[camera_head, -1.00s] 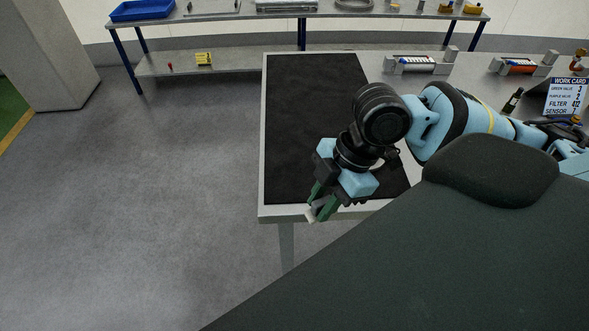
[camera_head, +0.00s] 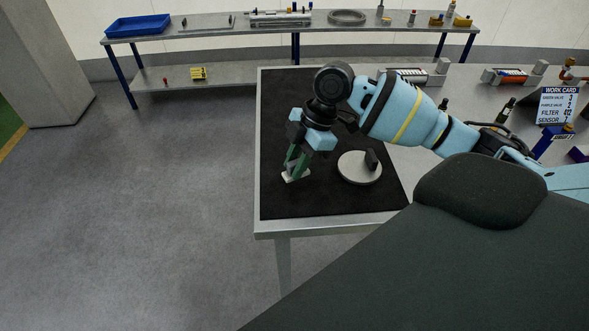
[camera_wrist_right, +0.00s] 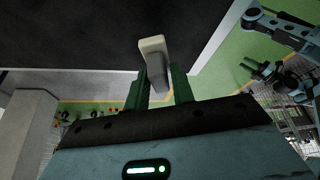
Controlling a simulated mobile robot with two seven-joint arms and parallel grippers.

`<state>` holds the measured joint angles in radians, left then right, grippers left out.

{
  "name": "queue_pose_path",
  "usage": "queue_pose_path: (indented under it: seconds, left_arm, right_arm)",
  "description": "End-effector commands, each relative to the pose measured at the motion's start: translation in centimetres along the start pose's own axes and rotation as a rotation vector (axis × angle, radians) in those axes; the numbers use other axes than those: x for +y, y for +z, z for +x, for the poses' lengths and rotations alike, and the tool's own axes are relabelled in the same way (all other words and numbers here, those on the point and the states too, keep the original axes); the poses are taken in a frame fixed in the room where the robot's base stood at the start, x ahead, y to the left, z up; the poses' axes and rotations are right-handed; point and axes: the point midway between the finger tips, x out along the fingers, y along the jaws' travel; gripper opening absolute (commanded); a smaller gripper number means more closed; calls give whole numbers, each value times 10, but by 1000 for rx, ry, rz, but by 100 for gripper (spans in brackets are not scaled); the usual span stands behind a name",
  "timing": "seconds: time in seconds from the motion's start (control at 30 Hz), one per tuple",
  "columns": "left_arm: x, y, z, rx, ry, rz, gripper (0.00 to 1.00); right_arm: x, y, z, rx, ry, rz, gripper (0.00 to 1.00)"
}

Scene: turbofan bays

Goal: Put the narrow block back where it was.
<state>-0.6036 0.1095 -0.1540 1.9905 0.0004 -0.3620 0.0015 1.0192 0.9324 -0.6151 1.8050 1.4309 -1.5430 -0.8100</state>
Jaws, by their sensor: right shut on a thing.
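My right gripper (camera_head: 294,170) is shut on a pale narrow block (camera_head: 296,178), low over the black mat (camera_head: 285,112) near its front left part. In the right wrist view the block (camera_wrist_right: 153,52) sticks out past the green fingers (camera_wrist_right: 159,84). Whether the block touches the mat is not clear.
The mat lies on a grey table (camera_head: 330,229) whose left and front edges are close to the gripper. A work card (camera_head: 556,106) and a grey fixture with a red cylinder (camera_head: 508,76) are at the right. A back shelf holds a blue tray (camera_head: 138,25).

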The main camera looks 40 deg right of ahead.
Motion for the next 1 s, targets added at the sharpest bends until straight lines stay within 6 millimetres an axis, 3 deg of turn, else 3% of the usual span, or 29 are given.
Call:
queue_pose_path:
  seconds: [0.3, 0.57, 0.97, 1.0]
  left_arm:
    - [-1, 0, 0, -1, 0, 2, 36]
    - [-1, -1, 0, 2, 0, 2, 36]
    - [-1, -2, 0, 3, 0, 2, 36]
    - [-1, -2, 0, 3, 0, 2, 36]
  right_arm:
    - [10, 2, 0, 1, 1, 0, 3]
    - [9, 16, 31, -1, 0, 1, 3]
    - [9, 18, 35, 0, 1, -1, 3]
    - [10, 18, 35, 0, 2, -1, 27]
